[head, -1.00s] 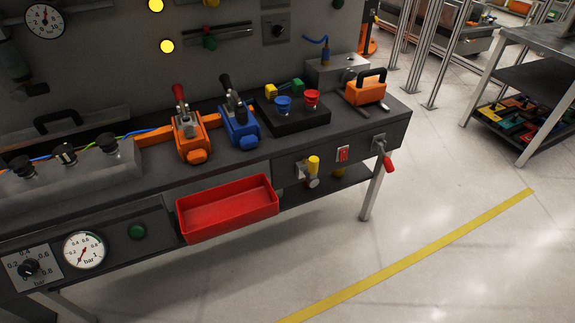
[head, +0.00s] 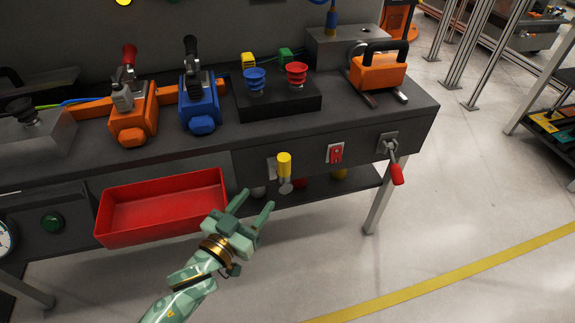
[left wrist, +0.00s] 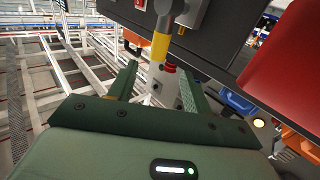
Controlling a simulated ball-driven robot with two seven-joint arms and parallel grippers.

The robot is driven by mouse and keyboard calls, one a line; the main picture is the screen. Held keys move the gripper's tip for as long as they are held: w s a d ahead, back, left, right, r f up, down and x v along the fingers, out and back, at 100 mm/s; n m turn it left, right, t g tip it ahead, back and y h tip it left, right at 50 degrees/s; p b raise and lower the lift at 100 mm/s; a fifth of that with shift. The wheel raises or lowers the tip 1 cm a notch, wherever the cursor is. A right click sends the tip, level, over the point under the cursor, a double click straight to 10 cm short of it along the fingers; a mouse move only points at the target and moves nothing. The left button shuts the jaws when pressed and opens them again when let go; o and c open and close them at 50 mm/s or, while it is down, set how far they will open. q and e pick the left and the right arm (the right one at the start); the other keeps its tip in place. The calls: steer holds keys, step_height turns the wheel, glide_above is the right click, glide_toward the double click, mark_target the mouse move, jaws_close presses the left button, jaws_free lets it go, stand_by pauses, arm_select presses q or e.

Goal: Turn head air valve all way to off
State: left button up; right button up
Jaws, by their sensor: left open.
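The yellow handle also shows at the top middle of the left wrist view (left wrist: 160,46). A second lever with a red grip (head: 396,173) hangs down at the panel's right end. Which one is the head air valve I cannot tell from labels. My left gripper (head: 255,200) is open and empty, in front of the panel, below and left of the yellow handle. In the left wrist view its fingers (left wrist: 158,67) stand either side of the handle's line. My right gripper is not in view.
A red bin (head: 165,208) hangs under the bench edge, left of the gripper. A red switch (head: 336,154) sits between the two levers. Orange (head: 133,118) and blue (head: 200,105) clamped units stand on the bench top. Floor in front is clear.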

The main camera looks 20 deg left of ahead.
mark_target(281, 171)
arm_select(q)
steer(key=w+b, duration=0.1)
steer(key=w, duration=0.3)
steer(key=w+d+b, duration=0.1)
steer(key=w, duration=0.3)
steer(key=w+d+b, duration=0.1)
steer(key=w+b, duration=0.1)
steer(key=w, duration=0.2)
steer(key=shift+w+d+f, duration=0.2)
steer(key=shift+w+f, duration=0.05)
steer(key=shift+f, duration=0.05)
steer(key=shift+w+r, duration=0.1)
steer(key=shift+w, duration=0.2)
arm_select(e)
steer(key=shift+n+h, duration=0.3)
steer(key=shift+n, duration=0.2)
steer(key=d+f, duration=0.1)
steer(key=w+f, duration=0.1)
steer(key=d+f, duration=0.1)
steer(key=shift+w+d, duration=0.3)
arm_select(q)
jaws_close()
steer(key=shift+r, duration=0.1)
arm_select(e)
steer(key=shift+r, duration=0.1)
